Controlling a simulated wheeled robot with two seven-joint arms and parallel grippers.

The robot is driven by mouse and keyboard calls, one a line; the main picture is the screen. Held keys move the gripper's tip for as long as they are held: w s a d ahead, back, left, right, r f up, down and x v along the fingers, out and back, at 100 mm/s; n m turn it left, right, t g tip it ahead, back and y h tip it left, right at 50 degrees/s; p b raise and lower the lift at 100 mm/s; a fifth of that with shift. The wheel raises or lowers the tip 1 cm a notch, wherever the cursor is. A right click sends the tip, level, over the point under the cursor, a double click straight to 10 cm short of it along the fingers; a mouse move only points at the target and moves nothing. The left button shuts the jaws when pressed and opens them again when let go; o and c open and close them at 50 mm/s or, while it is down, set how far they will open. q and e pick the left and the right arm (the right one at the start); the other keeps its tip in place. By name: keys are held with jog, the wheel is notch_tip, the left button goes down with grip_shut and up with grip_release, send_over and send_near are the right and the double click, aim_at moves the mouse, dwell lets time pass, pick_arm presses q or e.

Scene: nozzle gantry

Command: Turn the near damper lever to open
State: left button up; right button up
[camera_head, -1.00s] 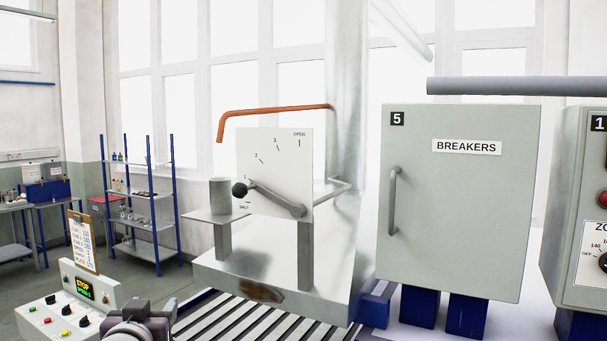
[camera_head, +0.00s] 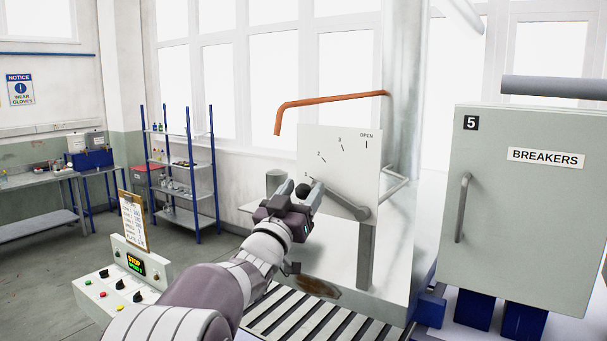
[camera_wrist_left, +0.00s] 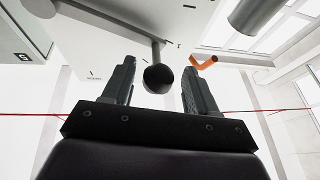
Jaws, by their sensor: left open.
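The near damper lever (camera_head: 340,198) is a grey bar with a black ball knob (camera_head: 303,190). It pivots at the lower right of a white dial plate (camera_head: 340,150) marked 2, 3 and OPEN. The lever points left and slightly up, away from the OPEN mark (camera_head: 366,138) at the plate's upper right. My left gripper (camera_head: 302,193) is open at the knob and hides the plate's lower left corner. In the left wrist view the knob (camera_wrist_left: 158,79) lies between the two fingertips, with a gap on each side. My right gripper is not in view.
An orange bent bar (camera_head: 330,99) crosses above the plate. A breaker cabinet (camera_head: 520,220) is at the right. A control box (camera_head: 120,285) with a clipboard (camera_head: 133,220) sits at the lower left.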

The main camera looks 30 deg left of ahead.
pick_arm(q)
jog(key=shift+w+d+r, duration=0.3)
jog(key=shift+w, duration=0.1)
jog(key=shift+a+f, duration=0.1)
jog(key=shift+a, duration=0.2)
jog(key=shift+c, duration=0.6)
grip_shut()
